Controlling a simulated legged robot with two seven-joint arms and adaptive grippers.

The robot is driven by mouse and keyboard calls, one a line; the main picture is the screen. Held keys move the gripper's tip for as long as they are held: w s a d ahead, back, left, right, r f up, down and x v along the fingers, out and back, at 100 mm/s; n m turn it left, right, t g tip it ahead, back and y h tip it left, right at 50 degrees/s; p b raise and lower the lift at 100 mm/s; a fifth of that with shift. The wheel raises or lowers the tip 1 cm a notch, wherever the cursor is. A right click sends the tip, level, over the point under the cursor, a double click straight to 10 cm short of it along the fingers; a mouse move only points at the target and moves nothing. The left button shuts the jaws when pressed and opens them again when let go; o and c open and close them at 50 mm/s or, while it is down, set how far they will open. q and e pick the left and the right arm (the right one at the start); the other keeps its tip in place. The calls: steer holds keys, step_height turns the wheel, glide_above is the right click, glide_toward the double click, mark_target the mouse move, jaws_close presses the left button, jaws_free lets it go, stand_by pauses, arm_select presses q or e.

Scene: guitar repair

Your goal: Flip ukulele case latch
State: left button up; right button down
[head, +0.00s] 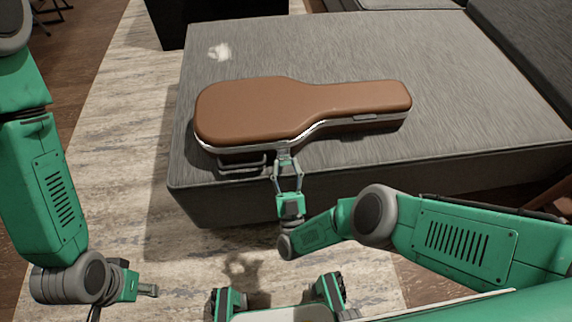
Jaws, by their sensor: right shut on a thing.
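The brown ukulele case (290,108) lies closed on the grey upholstered bench, its wide body at the left and its neck at the right. A pale metal trim runs along its front edge. The handle (242,165) shows on the front side, left of my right gripper. My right gripper (284,156) is at the case's front edge, shut on what appears to be the latch there. The fingers hide most of that latch. Another latch (366,117) shows further right on the neck side. My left gripper (150,290) is low at the left, away from the case; its finger opening is unclear.
The grey bench (480,90) has free room behind and right of the case. A small whitish patch (219,52) is on its top behind the case. A pale rug (120,130) covers the floor at the left. A dark box-like piece (210,20) stands behind.

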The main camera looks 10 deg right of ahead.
steer(key=c, duration=1.2)
jaws_free()
steer(key=shift+s+a+f, duration=0.15)
steer(key=shift+a, duration=0.05)
steer(key=shift+w+d+r, duration=0.2)
